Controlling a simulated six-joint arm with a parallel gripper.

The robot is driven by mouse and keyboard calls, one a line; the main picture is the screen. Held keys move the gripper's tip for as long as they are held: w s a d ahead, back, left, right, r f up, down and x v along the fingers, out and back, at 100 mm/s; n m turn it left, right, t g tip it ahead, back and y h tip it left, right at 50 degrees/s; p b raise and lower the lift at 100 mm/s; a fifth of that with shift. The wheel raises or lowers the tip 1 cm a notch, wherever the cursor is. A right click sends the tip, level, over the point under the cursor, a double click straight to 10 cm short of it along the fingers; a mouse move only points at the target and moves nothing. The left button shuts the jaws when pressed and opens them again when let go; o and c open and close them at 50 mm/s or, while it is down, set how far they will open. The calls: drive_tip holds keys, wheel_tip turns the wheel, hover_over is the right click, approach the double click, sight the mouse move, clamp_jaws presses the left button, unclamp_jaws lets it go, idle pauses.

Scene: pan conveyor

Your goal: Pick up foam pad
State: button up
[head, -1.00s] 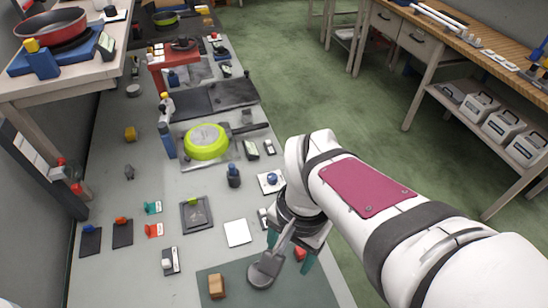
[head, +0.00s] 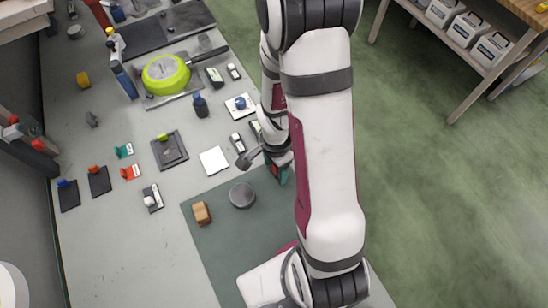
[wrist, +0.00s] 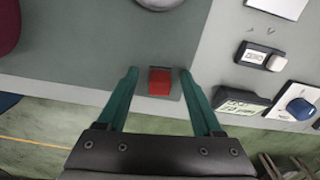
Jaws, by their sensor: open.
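A small red block (wrist: 160,82) lies on the dark mat near its edge in the wrist view. It may be the foam pad, but I cannot tell for sure. My gripper (wrist: 159,72) is open, with a teal finger on each side of the block and a gap on both sides. I cannot tell how high the fingertips are above the mat. In the head view my gripper (head: 277,175) is low at the mat's right side, partly hidden by my arm. A tan block (head: 201,213) also lies on the mat.
A grey round piece (head: 242,195) sits on the mat left of my gripper. A white square plate (head: 213,160), a small meter (wrist: 242,101) and a blue-knobbed switch (wrist: 298,108) are nearby. A green pan (head: 166,75) is farther back. The table edge is close.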

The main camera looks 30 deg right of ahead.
drive_tip(key=shift+f, duration=0.2)
clamp_jaws()
drive_tip(key=shift+r, duration=0.15)
drive_tip(key=shift+r, duration=0.3)
wheel_tip(320, 180, up, 3)
drive_tip(key=shift+w+r, duration=0.1)
drive_tip(key=s+d+r, duration=0.7)
drive_tip(key=s+d, duration=0.1)
drive_tip(key=shift+s+d, duration=0.15)
drive_tip(key=shift+d, duration=0.05)
drive_tip(key=c, duration=0.6)
unclamp_jaws()
drive_tip(key=shift+c, duration=0.2)
clamp_jaws()
